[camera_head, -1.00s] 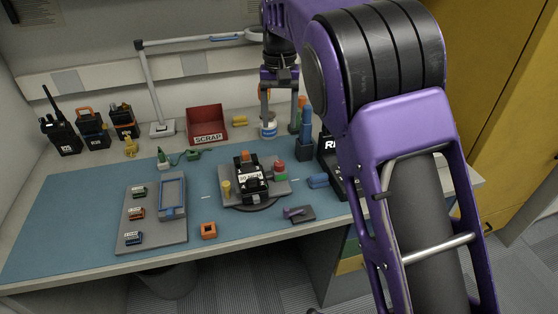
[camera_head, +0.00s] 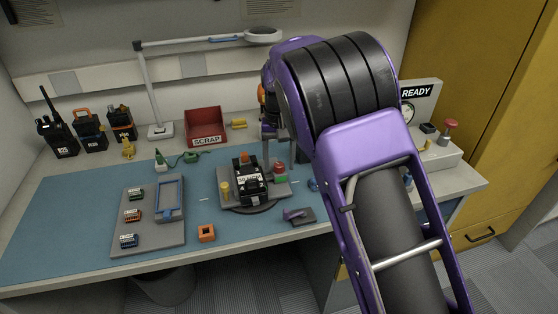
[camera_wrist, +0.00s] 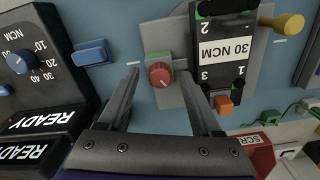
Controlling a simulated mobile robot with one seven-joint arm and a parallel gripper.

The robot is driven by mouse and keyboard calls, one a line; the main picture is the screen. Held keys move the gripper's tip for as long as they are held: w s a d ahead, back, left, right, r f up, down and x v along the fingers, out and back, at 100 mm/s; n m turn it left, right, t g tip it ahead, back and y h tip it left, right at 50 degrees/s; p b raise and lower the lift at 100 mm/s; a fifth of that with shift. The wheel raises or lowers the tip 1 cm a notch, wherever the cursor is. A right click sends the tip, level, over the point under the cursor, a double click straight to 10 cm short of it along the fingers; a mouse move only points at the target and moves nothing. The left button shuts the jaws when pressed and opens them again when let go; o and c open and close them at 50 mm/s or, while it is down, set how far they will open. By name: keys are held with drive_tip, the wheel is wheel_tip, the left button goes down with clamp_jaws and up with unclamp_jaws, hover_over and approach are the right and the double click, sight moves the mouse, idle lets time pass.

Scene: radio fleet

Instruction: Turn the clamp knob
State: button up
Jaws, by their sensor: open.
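A red knob (camera_wrist: 160,74) with green at its base stands on the grey plate of a fixture. It also shows in the head view (camera_head: 280,167), right of a black radio (camera_head: 249,186) labelled 30 NCM that is seated in the fixture. My gripper (camera_wrist: 158,90) is open and empty. In the wrist view its two fingers lie either side of the red knob, with gaps and no visible contact. In the head view the gripper is just behind the knob, partly hidden by my arm. A yellow knob (camera_head: 225,189) stands at the fixture's left.
A small purple-handled tool (camera_head: 299,214) and an orange square part (camera_head: 206,233) lie in front. A grey tray (camera_head: 131,248) is at left, a red SCRAP bin (camera_head: 206,124) behind. A dial unit (camera_wrist: 32,70) marked READY and a blue block (camera_wrist: 91,53) sit beside the gripper.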

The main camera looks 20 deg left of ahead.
clamp_jaws()
drive_tip(key=shift+r+n, duration=0.1)
drive_tip(key=shift+n, duration=0.3)
drive_tip(key=n+p, duration=0.2)
drive_tip(key=n, duration=0.2)
drive_tip(key=shift+n+p, duration=0.3)
drive_tip(key=shift+p, duration=0.05)
drive_tip(key=n+p, duration=0.2)
drive_tip(key=n, duration=0.3)
drive_tip(key=shift+n, duration=0.3)
drive_tip(key=n+p, duration=0.2)
drive_tip(key=n, duration=0.3)
drive_tip(key=n+p, duration=0.1)
drive_tip(key=n, duration=0.5)
drive_tip(key=shift+p, duration=0.3)
